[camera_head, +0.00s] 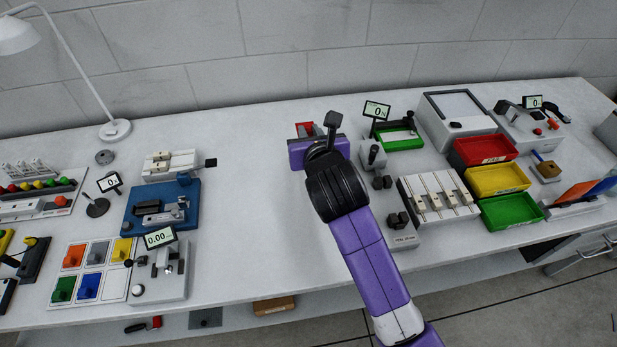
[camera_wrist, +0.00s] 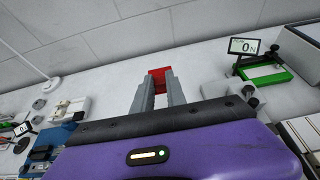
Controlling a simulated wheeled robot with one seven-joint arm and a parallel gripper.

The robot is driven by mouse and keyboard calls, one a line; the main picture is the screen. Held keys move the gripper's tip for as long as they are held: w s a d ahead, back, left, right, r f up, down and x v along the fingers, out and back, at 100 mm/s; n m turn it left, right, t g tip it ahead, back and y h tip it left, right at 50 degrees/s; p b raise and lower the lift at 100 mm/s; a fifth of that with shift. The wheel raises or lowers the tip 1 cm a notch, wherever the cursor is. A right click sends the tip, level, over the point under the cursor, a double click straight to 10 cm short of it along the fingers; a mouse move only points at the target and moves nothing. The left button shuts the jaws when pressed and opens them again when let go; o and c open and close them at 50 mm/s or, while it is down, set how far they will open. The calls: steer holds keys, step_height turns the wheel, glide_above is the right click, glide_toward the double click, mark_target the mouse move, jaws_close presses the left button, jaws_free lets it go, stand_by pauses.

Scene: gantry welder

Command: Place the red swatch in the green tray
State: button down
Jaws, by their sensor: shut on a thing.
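My gripper (camera_wrist: 160,84) is shut on the red swatch (camera_wrist: 159,75), which shows between the two grey fingertips in the wrist view. In the head view the red swatch (camera_head: 304,128) is partly hidden by my purple gripper, over the back middle of the table. The green tray (camera_head: 511,210) is an open box at the right, in front of a yellow tray (camera_head: 497,179) and a red tray (camera_head: 484,150). My gripper is well to the left of it and apart from it.
A device with a green base (camera_head: 401,142) and a small display (camera_head: 377,110) stands right of my gripper. A rack of several slots (camera_head: 438,199) lies between my arm and the trays. A blue device (camera_head: 160,207) is at the left. The table's middle is clear.

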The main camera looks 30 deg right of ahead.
step_height(320, 180, down, 19)
steer(key=shift+r+b, duration=0.2)
steer(key=shift+b, duration=0.55)
steer(key=c, duration=0.9)
jaws_free()
steer(key=shift+o, duration=0.2)
steer(key=shift+s+a, duration=0.1)
steer(key=shift+s, duration=0.05)
